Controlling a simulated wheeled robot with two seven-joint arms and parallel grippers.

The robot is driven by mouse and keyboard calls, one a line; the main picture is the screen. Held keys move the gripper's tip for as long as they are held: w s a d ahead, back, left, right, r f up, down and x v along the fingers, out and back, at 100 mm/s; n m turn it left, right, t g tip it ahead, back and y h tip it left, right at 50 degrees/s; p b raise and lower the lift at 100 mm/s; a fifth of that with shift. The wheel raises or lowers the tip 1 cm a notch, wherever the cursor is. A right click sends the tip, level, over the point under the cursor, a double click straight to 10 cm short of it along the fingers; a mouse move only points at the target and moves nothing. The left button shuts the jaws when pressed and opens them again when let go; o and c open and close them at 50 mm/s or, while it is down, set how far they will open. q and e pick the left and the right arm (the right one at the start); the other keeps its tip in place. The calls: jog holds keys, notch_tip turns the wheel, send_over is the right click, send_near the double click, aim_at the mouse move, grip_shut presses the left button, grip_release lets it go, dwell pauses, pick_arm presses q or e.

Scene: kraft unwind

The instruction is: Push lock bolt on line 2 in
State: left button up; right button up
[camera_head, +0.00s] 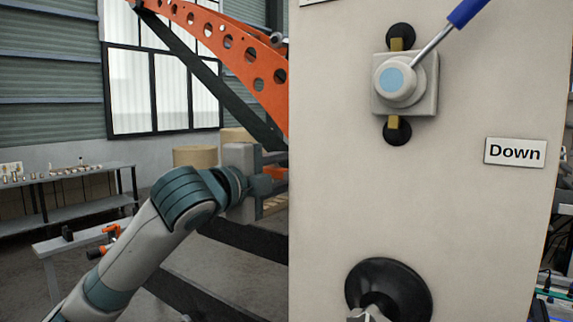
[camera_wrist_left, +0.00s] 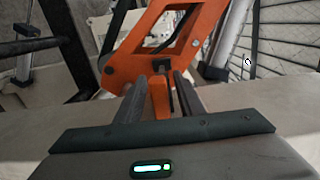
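My left arm comes in from the lower left in the head view, and its gripper (camera_head: 268,184) is beside the left edge of the light panel. In the left wrist view the two dark fingers of my left gripper (camera_wrist_left: 158,98) are apart, one on each side of a narrow orange part (camera_wrist_left: 160,95). That part is below an orange frame (camera_wrist_left: 180,40) with a small black piece in it. I cannot tell whether the fingers touch the orange part. I cannot make out which piece is the lock bolt on line 2.
The panel (camera_head: 470,220) fills the right of the head view, with a blue-handled lever switch (camera_head: 400,82), a "Down" label (camera_head: 515,152) and a black round knob (camera_head: 405,285). A perforated orange arm (camera_head: 230,45) slants behind. A workbench (camera_head: 75,200) stands far left.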

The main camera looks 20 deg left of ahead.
pick_arm(q)
jog(key=shift+w, duration=0.1)
grip_shut()
jog(key=p+x, duration=0.1)
jog(key=x, duration=0.3)
jog(key=shift+r, duration=0.1)
grip_release()
jog(key=shift+w, duration=0.15)
jog(key=shift+w+d, duration=0.1)
